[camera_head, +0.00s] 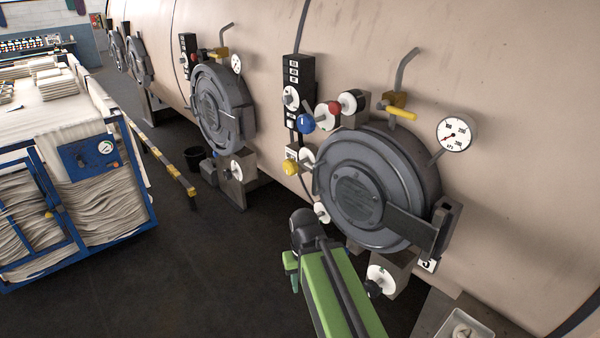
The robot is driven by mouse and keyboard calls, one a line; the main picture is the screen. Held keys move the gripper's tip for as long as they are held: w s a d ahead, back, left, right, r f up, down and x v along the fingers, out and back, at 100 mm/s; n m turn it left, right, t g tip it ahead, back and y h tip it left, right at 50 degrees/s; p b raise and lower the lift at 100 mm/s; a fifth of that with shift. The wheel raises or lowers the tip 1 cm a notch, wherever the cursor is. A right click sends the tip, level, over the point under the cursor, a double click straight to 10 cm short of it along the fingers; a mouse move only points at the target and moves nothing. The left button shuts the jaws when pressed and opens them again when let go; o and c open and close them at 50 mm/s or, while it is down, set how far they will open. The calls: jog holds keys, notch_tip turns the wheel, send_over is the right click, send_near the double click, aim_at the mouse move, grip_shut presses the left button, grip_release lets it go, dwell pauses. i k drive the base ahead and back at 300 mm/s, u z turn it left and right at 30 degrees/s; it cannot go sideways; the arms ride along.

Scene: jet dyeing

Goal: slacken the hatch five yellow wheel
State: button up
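The nearest round grey hatch (352,190) is on the big beige vessel, with a small number plate (428,265) at its lower right that seems to read 5. A yellow wheel (290,167) shows as a small knob at the hatch's left, beside a white disc (307,159). My green arm reaches up from the bottom edge. Its dark end is below and left of the hatch, below the yellow wheel and apart from it. Only a bit of my gripper (292,270) shows there; its fingers are too small and hidden to read.
A blue wheel (306,123) and a red wheel (328,114) sit above the yellow one. A yellow-handled valve (400,111) and a pressure gauge (455,134) are above the hatch. A blue cart (110,158) and a striped yellow rail (165,162) stand left, with open floor between.

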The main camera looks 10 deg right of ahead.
aim_at(290, 166)
jog(key=z, duration=0.05)
jog(key=i, duration=0.5)
jog(key=u, duration=1.4)
jog(key=i, duration=0.35)
jog(key=u, duration=0.65)
